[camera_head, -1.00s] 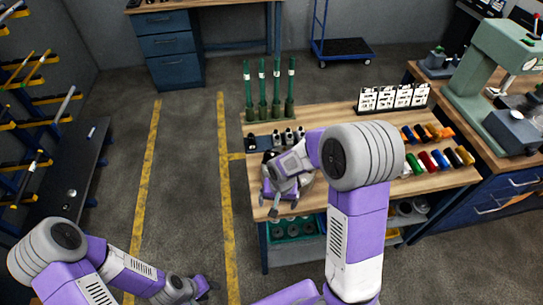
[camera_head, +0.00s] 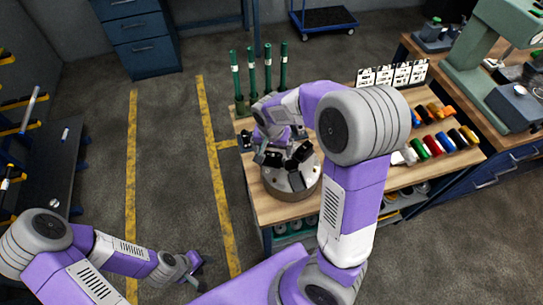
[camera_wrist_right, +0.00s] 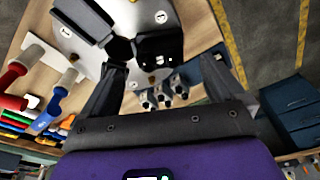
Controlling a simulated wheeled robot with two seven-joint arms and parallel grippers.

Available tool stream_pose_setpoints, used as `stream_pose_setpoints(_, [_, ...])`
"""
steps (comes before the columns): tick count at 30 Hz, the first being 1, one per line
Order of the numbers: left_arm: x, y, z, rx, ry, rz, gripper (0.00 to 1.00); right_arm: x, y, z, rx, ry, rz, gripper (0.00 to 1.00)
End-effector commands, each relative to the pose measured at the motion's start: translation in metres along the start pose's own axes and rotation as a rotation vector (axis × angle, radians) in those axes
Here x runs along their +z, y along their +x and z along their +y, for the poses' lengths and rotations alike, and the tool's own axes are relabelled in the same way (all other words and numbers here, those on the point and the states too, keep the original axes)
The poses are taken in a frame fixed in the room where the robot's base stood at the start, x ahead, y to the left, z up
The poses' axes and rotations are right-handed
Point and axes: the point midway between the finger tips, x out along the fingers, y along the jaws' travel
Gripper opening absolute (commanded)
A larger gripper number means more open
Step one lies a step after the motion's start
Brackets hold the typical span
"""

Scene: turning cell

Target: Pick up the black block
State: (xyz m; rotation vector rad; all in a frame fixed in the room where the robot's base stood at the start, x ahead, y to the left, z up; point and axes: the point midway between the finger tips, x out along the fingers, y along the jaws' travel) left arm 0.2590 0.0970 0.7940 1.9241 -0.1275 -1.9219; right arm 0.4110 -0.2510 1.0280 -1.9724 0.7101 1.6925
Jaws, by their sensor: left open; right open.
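A round metal chuck (camera_head: 276,187) sits near the front left of the wooden table, with black blocks on its top face. In the right wrist view, one black block (camera_wrist_right: 160,46) on the chuck's face (camera_wrist_right: 68,43) lies between the spread fingers of my right gripper (camera_wrist_right: 170,65). I cannot tell whether the fingers touch it. In the head view my right gripper (camera_head: 281,148) is over the chuck, open and pointing down; its fingers and the black blocks overlap there and are hard to tell apart. My left gripper (camera_head: 195,268) is open and empty, low over the floor.
Green posts (camera_head: 253,75) stand at the table's back left. White cards (camera_head: 391,74) stand at the back. Coloured cylinders (camera_head: 436,146) lie in rows at right. Small holders (camera_wrist_right: 163,95) lie close to the gripper. A green press (camera_head: 484,55) stands right.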

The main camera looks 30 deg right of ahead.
Motion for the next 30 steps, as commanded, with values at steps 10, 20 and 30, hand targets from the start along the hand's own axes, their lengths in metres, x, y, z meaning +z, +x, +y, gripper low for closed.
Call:
stream_pose_setpoints(10, [-0.001,0.007,-0.003,0.000,0.000,0.001,0.43,0.001,0.044,0.002,0.002,-0.001,-0.001,0.96])
stream_pose_setpoints(20, [-0.001,0.006,-0.002,0.000,0.000,0.001,0.43,0.001,0.044,0.002,0.000,-0.001,0.000,0.79])
stream_pose_setpoints(30, [-0.001,0.006,-0.002,0.000,0.000,0.001,0.43,0.001,0.043,0.002,0.000,-0.001,0.000,0.27])
